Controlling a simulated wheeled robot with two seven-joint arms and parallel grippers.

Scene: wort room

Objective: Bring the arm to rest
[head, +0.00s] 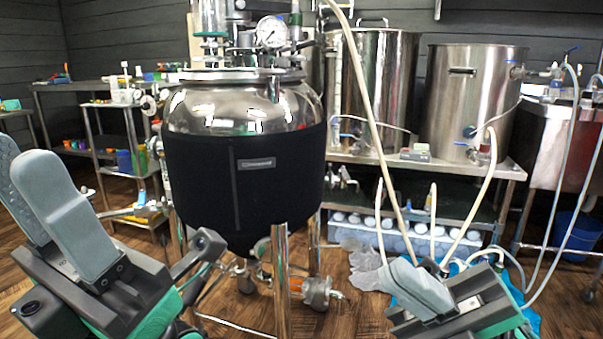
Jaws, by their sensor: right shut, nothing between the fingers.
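My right gripper (408,264) is at the lower right, in front of the pale hoses and the lower shelf. Its grey fingers are together, with nothing seen between them. My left gripper (20,152) is at the lower left, its grey fingers pointing up and to the left. Its fingers look apart, with nothing seen between them. Both grippers appear clear of the equipment, though the exact distance is hard to judge.
A steel kettle in a black jacket (205,190) stands in the middle between my arms. Two steel pots (372,90) (465,100) stand on a steel table at right. Hoses hang near my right gripper. A shelf rack (105,145) is behind left. A blue bucket (578,233) is far right.

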